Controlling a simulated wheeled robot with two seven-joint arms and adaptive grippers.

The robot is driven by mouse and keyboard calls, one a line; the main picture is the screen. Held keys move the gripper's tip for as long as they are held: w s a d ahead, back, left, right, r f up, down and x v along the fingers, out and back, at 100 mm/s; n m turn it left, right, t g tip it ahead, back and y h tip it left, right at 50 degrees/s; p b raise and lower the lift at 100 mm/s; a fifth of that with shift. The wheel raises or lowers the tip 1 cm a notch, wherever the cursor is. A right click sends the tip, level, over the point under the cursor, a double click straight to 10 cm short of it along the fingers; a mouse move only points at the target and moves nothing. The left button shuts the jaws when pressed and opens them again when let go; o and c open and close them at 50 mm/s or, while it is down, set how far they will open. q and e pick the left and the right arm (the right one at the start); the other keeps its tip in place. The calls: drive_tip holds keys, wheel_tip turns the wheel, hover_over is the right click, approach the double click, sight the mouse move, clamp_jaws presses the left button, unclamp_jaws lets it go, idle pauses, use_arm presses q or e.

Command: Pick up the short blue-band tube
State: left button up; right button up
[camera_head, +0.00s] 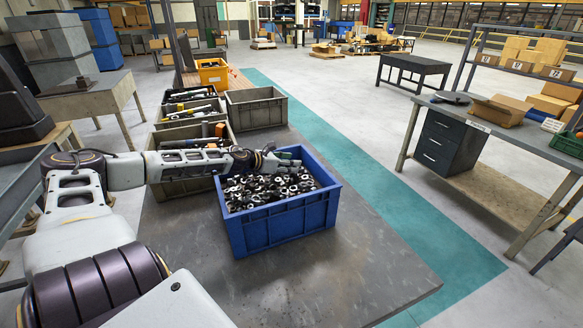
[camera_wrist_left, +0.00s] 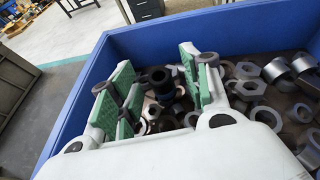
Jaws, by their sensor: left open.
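The blue crate (camera_head: 262,235) is full of dark and grey metal nuts, rings and short tubes. My left gripper (camera_head: 284,160) reaches in over the back part of the crate. In the left wrist view the gripper (camera_wrist_left: 155,82) is open, its green-padded fingers apart and low among the parts. A short dark tube (camera_wrist_left: 160,77) with what looks like a bluish band stands between the fingers, apparently not clamped. Its lower part is hard to make out. A small ring (camera_wrist_left: 105,87) lies against the left finger. My right gripper is not in view.
The crate's blue walls (camera_wrist_left: 75,100) rise close around the gripper. Grey bins (camera_head: 257,108) with tools stand behind and left of the crate on the grey table (camera_head: 350,275). The table is clear in front and to the right. A workbench (camera_head: 490,130) stands farther right.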

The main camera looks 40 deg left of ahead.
use_arm(q)
drive_tip(key=shift+c, duration=0.5)
clamp_jaws()
drive_tip(key=shift+r, duration=0.15)
wheel_tip(320, 180, up, 8)
drive_tip(key=p, duration=0.7)
drive_tip(key=shift+r+p, duration=0.65)
drive_tip(key=shift+r, duration=0.15)
